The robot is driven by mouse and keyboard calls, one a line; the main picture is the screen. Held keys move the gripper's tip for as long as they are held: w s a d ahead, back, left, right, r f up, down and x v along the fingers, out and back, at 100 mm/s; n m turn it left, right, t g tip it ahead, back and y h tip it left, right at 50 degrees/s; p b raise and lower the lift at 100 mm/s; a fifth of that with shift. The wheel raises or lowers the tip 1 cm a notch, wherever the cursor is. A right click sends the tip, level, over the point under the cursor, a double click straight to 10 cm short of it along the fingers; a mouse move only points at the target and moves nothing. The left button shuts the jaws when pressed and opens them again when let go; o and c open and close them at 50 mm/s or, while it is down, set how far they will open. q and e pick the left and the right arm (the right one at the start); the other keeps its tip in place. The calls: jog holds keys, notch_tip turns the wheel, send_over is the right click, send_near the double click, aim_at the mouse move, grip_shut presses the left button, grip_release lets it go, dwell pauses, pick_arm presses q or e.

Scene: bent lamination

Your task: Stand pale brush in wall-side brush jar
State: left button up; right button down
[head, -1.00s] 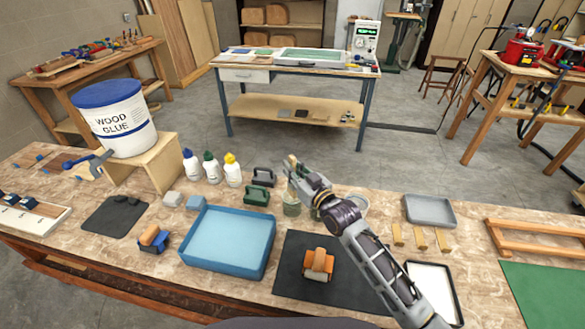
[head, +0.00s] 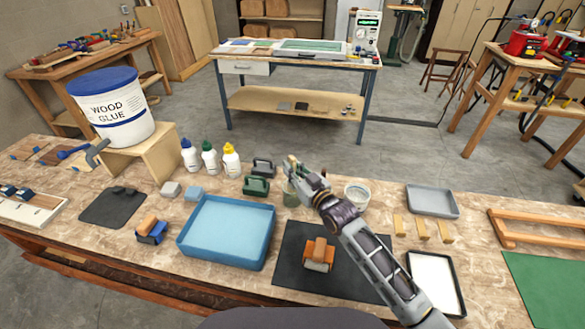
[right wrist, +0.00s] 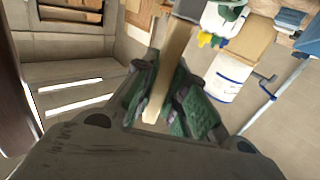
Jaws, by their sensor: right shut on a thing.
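My right gripper (head: 291,166) is above the bench, over or just beside a greenish jar (head: 290,194); I cannot tell which. In the right wrist view, its green-padded fingers (right wrist: 170,100) are shut on a pale wooden stick, the pale brush (right wrist: 172,65). The brush's far end is unclear there, and it is barely distinguishable in the head view. A white pot (head: 356,194) stands to the right of the greenish jar, partly behind my right arm. The forearm may hide more jars. My left gripper is not in view.
A dark mat (head: 290,282) with an orange-topped tool (head: 319,254) is nearer. A grey tray (head: 432,201) is at right.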

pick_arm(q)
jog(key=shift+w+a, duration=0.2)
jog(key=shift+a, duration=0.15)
pick_arm(e)
jog(key=shift+f, duration=0.15)
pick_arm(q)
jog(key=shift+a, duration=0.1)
pick_arm(e)
jog(key=c, duration=1.4)
grip_release()
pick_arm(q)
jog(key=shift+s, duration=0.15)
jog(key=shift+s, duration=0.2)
pick_arm(e)
jog(key=shift+s+d, duration=0.1)
jog(key=shift+s, duration=0.1)
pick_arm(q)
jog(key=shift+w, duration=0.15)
pick_arm(e)
jog(key=shift+v, duration=5.8)
